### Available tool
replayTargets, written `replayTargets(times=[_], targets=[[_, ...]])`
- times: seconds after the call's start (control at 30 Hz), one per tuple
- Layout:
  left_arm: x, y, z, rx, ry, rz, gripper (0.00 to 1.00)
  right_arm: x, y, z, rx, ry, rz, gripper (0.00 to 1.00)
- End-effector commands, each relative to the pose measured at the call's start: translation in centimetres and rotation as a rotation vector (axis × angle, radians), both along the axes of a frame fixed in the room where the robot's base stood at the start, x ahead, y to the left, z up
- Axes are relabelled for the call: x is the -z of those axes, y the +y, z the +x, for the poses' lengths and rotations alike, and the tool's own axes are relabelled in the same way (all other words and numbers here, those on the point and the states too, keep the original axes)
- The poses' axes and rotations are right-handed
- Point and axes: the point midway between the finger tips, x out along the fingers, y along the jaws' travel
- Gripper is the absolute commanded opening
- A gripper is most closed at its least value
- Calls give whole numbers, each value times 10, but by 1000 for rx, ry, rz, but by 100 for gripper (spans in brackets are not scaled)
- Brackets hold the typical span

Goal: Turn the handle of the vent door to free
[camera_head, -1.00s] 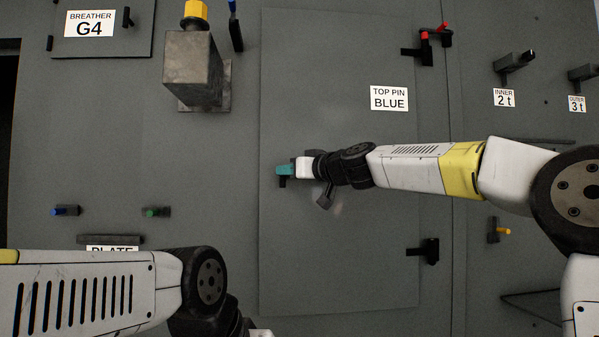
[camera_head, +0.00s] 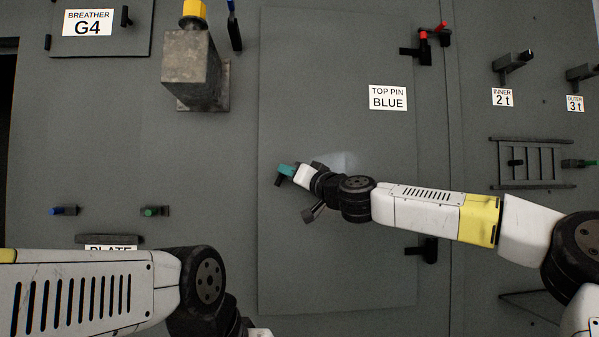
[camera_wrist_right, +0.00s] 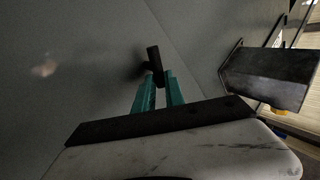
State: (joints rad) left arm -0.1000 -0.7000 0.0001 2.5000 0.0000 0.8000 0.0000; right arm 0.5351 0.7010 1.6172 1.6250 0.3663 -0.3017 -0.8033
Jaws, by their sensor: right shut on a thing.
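The vent door (camera_head: 335,80) is a tall grey panel in the middle of the head view, lying flush with the wall. Its small black handle (camera_head: 279,180) is near the door's left edge, partly hidden by my fingers and tilted. My right gripper (camera_head: 286,170), with teal fingertips, is shut on the handle. In the right wrist view, the handle (camera_wrist_right: 153,56) sticks out beyond the teal fingers (camera_wrist_right: 160,90). My left arm is at the lower left, and only a sliver of its white hand shows at the bottom edge; its fingers are out of frame.
A grey box with a yellow cap (camera_head: 194,75) juts out left of the door. Black hinge pieces (camera_head: 427,250) sit at the door's right edge. A ladder-like rack (camera_head: 530,162) and pegs (camera_head: 512,62) are at the right. Blue and green-tipped pegs (camera_head: 65,210) are at the left.

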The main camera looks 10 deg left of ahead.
Motion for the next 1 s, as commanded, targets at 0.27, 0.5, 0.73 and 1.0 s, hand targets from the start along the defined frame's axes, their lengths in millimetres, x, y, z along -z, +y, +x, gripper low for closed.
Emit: replayTargets(times=[0.27, 0.5, 0.73, 1.0], targets=[[0, 0, 0, 0, 0, 0, 0, 11, 2, 0, -8, 80, 247, 0], [0, 0, 0, 0, 0, 0, 0, 15, 3, -1, -9, 141, 463, 0], [0, 0, 0, 0, 0, 0, 0, 19, 4, -1, -8, 201, 670, 0], [0, 0, 0, 0, 0, 0, 0, 23, 6, -2, -8, 263, 880, 0]])
